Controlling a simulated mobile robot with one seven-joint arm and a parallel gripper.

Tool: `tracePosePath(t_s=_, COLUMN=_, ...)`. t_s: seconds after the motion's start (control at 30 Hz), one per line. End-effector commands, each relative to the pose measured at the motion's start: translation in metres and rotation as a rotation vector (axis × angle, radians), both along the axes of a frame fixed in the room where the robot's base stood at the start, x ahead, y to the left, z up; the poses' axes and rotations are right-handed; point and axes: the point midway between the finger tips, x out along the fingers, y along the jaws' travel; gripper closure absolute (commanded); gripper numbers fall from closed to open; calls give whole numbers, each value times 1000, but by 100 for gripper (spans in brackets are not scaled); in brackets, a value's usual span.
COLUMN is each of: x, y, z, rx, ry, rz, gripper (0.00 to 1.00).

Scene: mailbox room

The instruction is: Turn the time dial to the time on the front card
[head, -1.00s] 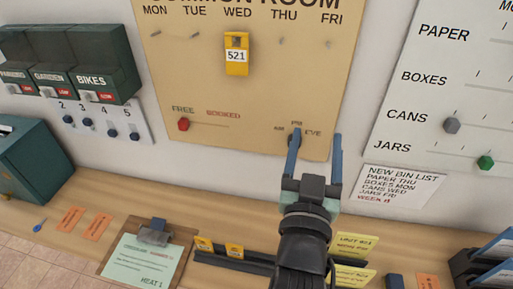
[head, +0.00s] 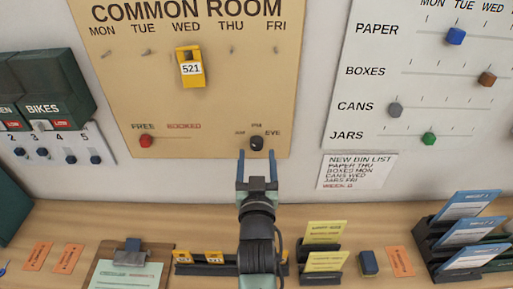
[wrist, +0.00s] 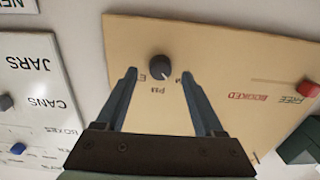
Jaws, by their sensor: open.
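The time dial (head: 257,142) is a small dark round knob low on the right of the tan common room board (head: 210,110). AM, PM and EVE are printed around it. My gripper (head: 256,155) is open, its fingers pointing at the board just below the dial. In the wrist view the dial (wrist: 160,67) shows between the fingertips, with no visible contact. Its white mark points toward the lower right there, between PM and the right finger, which hides AM. Two yellow cards stand in a black rack; the front card (head: 325,263) is too small to read.
A yellow 521 tag (head: 190,68) hangs under WED. A red slider (head: 146,141) sits at FREE. The white bin board (head: 430,80) with coloured sliders is to the right.

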Motion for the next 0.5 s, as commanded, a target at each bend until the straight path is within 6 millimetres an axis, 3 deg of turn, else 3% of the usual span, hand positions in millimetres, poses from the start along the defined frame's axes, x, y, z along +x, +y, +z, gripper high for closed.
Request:
tracePosePath(t_s=0.2, x=21, y=0, z=1, rx=-1, ry=-1, rz=1, gripper=30)
tracePosePath(t_s=0.5, x=26, y=0, z=0, rx=1, ry=0, rz=0, gripper=30)
